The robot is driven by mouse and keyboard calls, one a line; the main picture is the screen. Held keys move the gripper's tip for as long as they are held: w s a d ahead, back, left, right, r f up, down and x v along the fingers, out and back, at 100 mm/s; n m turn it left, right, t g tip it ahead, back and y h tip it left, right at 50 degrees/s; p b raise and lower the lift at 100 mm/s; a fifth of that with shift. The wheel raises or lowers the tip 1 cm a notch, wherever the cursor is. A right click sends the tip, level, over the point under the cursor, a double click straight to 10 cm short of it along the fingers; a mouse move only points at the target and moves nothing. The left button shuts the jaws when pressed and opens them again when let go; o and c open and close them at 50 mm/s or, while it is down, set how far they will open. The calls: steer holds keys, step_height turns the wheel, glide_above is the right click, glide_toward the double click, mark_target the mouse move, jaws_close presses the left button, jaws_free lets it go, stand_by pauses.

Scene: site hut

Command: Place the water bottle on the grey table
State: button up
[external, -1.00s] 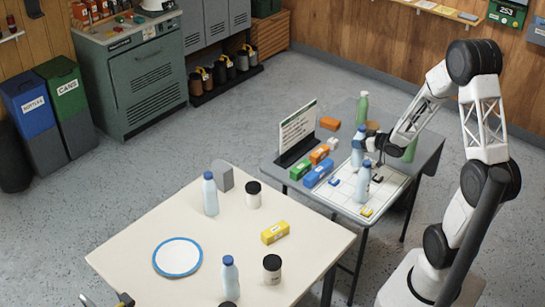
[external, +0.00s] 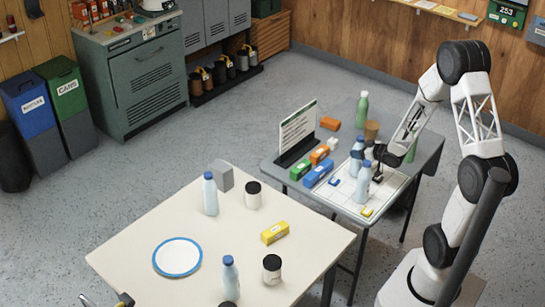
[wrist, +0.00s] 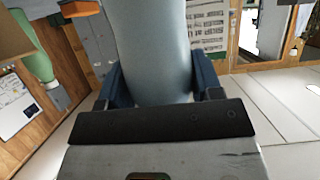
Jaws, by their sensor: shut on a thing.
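My gripper (external: 362,155) is shut on a pale blue water bottle (external: 358,168) over the grey table (external: 428,150). The bottle looks upright; I cannot tell whether its base touches the white gridded mat on the table. In the wrist view, the bottle (wrist: 150,45) stands between the two dark blue fingers (wrist: 155,82), its ends out of view. A similar bottle (external: 363,185) stands on the mat just in front of it. Two more such bottles, one at the back (external: 210,195) and one at the front (external: 230,275), stand on the cream table.
The grey table also holds a sign (external: 298,130), a green bottle (external: 363,108), a brown cup (external: 371,131) and several small coloured boxes left of the mat. The cream table (external: 130,235) holds a blue-rimmed plate (external: 178,257), dark-lidded jars and a yellow box (external: 275,232).

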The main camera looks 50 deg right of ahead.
steer(key=shift+f, duration=0.1)
stand_by(0.3)
steer(key=o, duration=1.2)
steer(key=v, duration=1.2)
steer(key=shift+w, duration=0.15)
stand_by(0.3)
